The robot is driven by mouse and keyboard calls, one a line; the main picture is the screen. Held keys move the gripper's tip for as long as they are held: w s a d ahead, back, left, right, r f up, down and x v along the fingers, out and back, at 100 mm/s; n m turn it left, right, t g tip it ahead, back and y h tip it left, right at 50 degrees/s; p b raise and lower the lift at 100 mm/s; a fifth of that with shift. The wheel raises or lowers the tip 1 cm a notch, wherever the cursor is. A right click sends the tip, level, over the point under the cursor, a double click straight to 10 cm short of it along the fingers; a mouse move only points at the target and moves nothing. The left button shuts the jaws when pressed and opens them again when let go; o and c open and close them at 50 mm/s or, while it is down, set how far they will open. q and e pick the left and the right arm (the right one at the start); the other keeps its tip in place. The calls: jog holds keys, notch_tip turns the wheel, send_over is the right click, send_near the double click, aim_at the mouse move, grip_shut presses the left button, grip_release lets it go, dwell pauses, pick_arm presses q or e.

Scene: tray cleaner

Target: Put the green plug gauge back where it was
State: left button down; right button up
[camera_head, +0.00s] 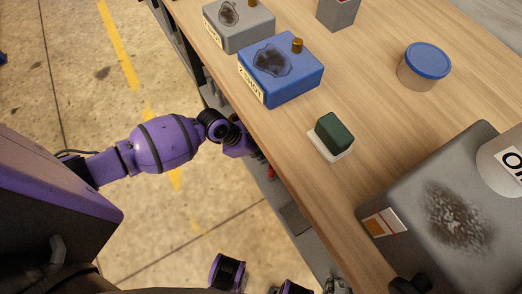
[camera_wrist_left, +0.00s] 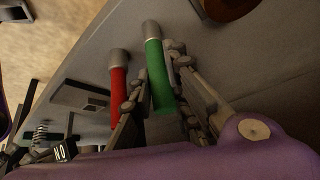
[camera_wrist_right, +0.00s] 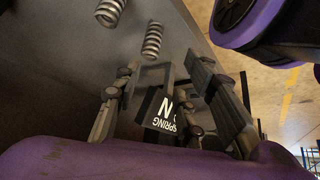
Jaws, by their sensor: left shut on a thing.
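The green plug gauge (camera_wrist_left: 155,72), with a silver end, sits between the fingers of my left gripper (camera_wrist_left: 159,66) in the left wrist view. The gripper is shut on it. A similar red gauge (camera_wrist_left: 118,92) is just to its left, outside the fingers. Both lie against a grey surface; I cannot tell whether the green one touches it. In the head view my left gripper (camera_head: 240,146) is low beside the table's edge, and the green gauge is hidden. My right gripper (camera_wrist_right: 160,82) looks open in the right wrist view, with a black "NO SPRING" block (camera_wrist_right: 165,113) between its spread fingers.
Metal springs (camera_wrist_right: 152,40) are near my right gripper. On the wooden table (camera_head: 400,125) are a blue box (camera_head: 308,82), a grey box (camera_head: 255,35), a dark green block (camera_head: 334,132) on a white pad, a blue-lidded tub (camera_head: 427,62) and a stained grey tray (camera_head: 415,195).

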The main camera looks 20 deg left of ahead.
pick_arm(q)
jog(key=c, duration=1.7)
grip_release()
jog(key=shift+o, duration=0.2)
jog(key=p+v, duration=0.1)
jog(key=v, duration=1.1)
jog(key=shift+p, duration=0.4)
jog(key=shift+s, duration=0.1)
